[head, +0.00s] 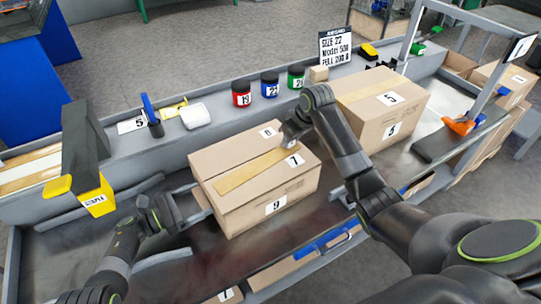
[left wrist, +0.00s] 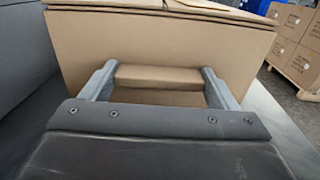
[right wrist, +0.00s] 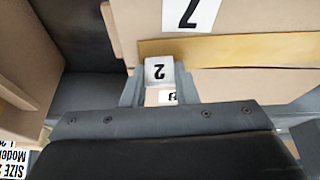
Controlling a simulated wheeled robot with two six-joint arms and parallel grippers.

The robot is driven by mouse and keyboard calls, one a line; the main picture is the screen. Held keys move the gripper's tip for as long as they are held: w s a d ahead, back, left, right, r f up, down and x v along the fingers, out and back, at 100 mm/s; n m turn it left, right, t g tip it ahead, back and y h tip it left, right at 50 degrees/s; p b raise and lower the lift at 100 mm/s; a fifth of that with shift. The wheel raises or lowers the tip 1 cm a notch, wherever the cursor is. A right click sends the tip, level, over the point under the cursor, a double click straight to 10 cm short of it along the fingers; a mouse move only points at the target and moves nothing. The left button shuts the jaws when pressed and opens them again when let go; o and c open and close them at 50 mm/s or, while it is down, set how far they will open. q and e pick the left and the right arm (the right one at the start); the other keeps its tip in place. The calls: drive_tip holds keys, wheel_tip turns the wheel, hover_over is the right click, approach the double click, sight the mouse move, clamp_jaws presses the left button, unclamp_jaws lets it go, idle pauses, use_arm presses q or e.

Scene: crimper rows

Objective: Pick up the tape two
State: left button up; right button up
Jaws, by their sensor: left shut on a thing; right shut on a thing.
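In the right wrist view, a small pale block labelled 2 (right wrist: 159,70) sits between the fingertips of my right gripper (right wrist: 152,88), which is shut on it. In the head view my right gripper (head: 290,132) is over the top of the taped cardboard box (head: 240,205), between labels 8 and 7, and hides most of the block. My left gripper (head: 200,200) is at the left side of this box. The left wrist view shows its fingers around a brown cardboard-coloured piece (left wrist: 158,77) against the box wall. I cannot tell whether this piece belongs to the box.
A second box (head: 375,105) labelled 5 stands to the right. Red (head: 241,93), blue (head: 270,84) and green (head: 296,77) jars stand on the back ledge, near a size sign (head: 348,46). A dark post with a yellow foot (head: 95,200) stands at the left.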

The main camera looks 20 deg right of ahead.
drive_tip(key=shift+r, duration=0.1)
wheel_tip(320, 180, up, 10)
drive_tip(key=shift+f, duration=0.1)
drive_tip(key=shift+c, duration=0.4)
use_arm(q)
drive_tip(key=o, duration=1.2)
drive_tip(key=shift+a, duration=0.1)
drive_tip(key=a, duration=0.4)
drive_tip(key=s+a, duration=0.1)
drive_tip(key=a, duration=0.3)
drive_tip(key=s+a, duration=0.1)
drive_tip(key=a, duration=0.3)
drive_tip(key=shift+s, duration=0.1)
